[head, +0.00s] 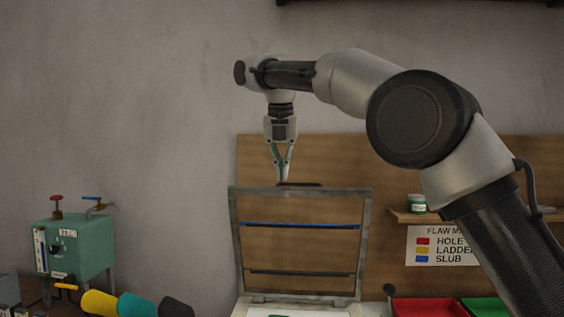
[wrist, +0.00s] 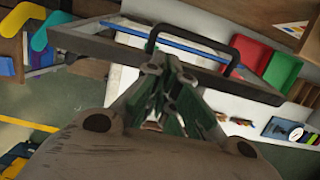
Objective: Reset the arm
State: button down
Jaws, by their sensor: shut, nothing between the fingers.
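My gripper (head: 282,178) points straight down at the end of my raised arm, and its fingers are shut with nothing between them. In the head view its tips are just above the dark handle (head: 299,184) on the top edge of an upright grey frame (head: 367,245). I cannot tell whether the tips touch the handle. In the wrist view the closed fingers (wrist: 172,100) show at the centre, with the black handle (wrist: 215,50) beyond them.
A green machine (head: 78,246) stands at the left, near yellow, teal and dark rounded forms (head: 137,306). At the right are a small shelf (head: 410,217) with a jar, a flaw chart (head: 430,245), and red (head: 430,307) and green (head: 485,307) trays.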

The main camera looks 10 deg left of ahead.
jog(key=v, duration=0.5)
jog(key=d+r+m, duration=0.1)
jog(key=d+m, duration=0.8)
jog(key=d, duration=0.6)
jog(key=s+d+f+m, duration=0.2)
jog(key=s+d+m, duration=0.15)
jog(key=d, duration=0.25)
jog(key=s+d+f+m, duration=0.1)
jog(key=s+d+m, duration=0.25)
jog(key=d, duration=0.25)
jog(key=s+d+f+m, duration=0.8)
jog(key=s+f+m, duration=0.2)
jog(key=s+f, duration=0.1)
jog(key=s+d+f+m+t, duration=0.1)
jog(key=s+d+f+m, duration=0.8)
jog(key=s+f+m, duration=0.1)
jog(key=shift+s+f+t, duration=0.3)
jog(key=shift+s+f, duration=0.55)
jog(key=shift+s, duration=0.25)
